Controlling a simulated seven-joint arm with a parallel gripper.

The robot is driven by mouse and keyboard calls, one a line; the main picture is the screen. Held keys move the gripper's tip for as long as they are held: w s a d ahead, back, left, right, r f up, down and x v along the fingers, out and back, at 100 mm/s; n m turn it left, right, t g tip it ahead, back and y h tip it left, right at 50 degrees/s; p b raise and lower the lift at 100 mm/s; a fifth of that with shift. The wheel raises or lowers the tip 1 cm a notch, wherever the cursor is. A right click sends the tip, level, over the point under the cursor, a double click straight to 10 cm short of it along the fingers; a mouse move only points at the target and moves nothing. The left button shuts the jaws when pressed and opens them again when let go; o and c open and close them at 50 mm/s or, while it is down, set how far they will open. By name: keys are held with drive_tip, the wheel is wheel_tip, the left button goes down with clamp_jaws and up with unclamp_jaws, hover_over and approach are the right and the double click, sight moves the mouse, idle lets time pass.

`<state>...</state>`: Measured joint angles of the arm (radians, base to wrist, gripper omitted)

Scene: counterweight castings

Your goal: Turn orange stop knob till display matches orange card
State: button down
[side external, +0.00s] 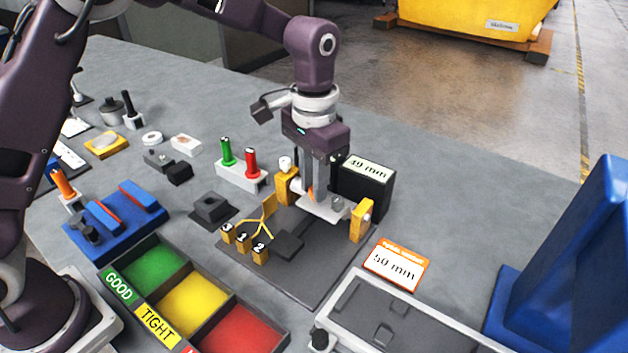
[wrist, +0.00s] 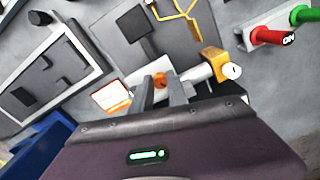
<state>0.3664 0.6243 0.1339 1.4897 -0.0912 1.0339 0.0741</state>
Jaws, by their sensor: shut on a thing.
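The orange stop knob (side external: 311,192) is on the fixture between two yellow posts and is mostly hidden by my fingers. It also shows in the wrist view (wrist: 159,79), between the fingertips. My gripper (side external: 318,186) points down and is shut on the knob; its fingers also show in the wrist view (wrist: 162,88). The black display box (side external: 367,182) behind it shows a two-digit mm value that looks like 49 mm, with the first digit hard to read. The orange-bordered card (side external: 397,265) lies flat on the bench and reads 50 mm.
The dark fixture plate (side external: 300,275) carries yellow numbered tags (side external: 243,240). A green and a red handle (side external: 251,163) stand behind left. A sorting tray (side external: 190,295), a grey tray (side external: 400,320) and a blue stand (side external: 560,270) surround the fixture.

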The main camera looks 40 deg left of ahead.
drive_tip(key=n, duration=0.5)
drive_tip(key=shift+d+n, duration=0.1)
drive_tip(key=shift+n, duration=0.3)
idle(0.4)
drive_tip(key=c, duration=1.3)
unclamp_jaws()
drive_tip(key=shift+r, duration=0.1)
wheel_tip(320, 180, up, 6)
drive_tip(key=shift+r, duration=0.5)
